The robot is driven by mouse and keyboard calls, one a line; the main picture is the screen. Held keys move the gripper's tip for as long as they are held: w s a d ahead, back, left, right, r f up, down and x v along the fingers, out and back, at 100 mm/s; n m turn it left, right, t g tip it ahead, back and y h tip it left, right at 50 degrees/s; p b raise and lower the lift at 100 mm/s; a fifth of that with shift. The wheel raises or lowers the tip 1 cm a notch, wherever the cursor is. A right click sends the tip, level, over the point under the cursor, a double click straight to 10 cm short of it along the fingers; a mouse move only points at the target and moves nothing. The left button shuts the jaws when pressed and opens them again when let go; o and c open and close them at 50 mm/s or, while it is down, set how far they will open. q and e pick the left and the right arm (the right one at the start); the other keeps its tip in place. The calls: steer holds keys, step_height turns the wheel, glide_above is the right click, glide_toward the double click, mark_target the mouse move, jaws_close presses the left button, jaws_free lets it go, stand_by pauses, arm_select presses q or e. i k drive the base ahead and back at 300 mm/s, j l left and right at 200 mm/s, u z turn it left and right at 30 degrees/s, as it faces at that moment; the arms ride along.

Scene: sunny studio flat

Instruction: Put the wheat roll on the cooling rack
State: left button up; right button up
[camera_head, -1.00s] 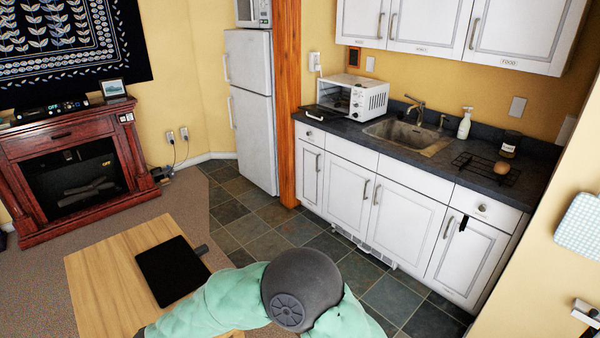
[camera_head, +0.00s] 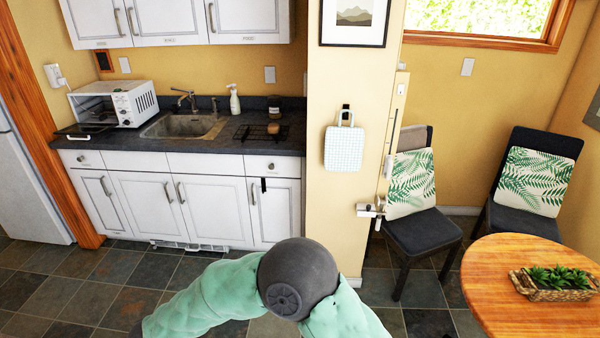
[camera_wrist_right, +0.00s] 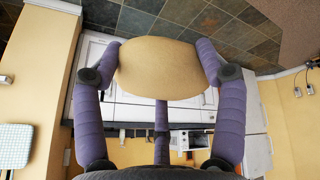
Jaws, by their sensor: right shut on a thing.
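The wheat roll (camera_wrist_right: 160,70), a smooth tan oval, is in my right gripper (camera_wrist_right: 161,75) in the right wrist view. The purple fingers are shut on it, and it is off any surface there. The black wire cooling rack (camera_head: 250,133) lies on the dark counter right of the sink in the head view. A small brown roundish thing (camera_head: 273,128) shows at the rack's right side; I cannot tell what it is. In the head view my right gripper is hidden. My left gripper is in neither view.
The counter (camera_head: 225,143) also holds a toaster oven (camera_head: 120,104), a soap bottle (camera_head: 234,98) and a dark jar (camera_head: 274,106). A wall end (camera_head: 345,205) borders it on the right. A round table (camera_head: 520,315) and chairs are at right. Tiled floor (camera_head: 60,295) lies before the cabinets.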

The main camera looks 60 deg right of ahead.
mark_target(250, 131)
steer(key=i+l+z, duration=0.5)
steer(key=z, duration=0.2)
steer(key=i+z, duration=0.35)
steer(key=i+l, duration=0.1)
steer(key=i, duration=0.5)
steer(key=i+l, duration=0.15)
steer(key=i, duration=0.45)
steer(key=i+l, duration=0.1)
steer(key=i, duration=0.55)
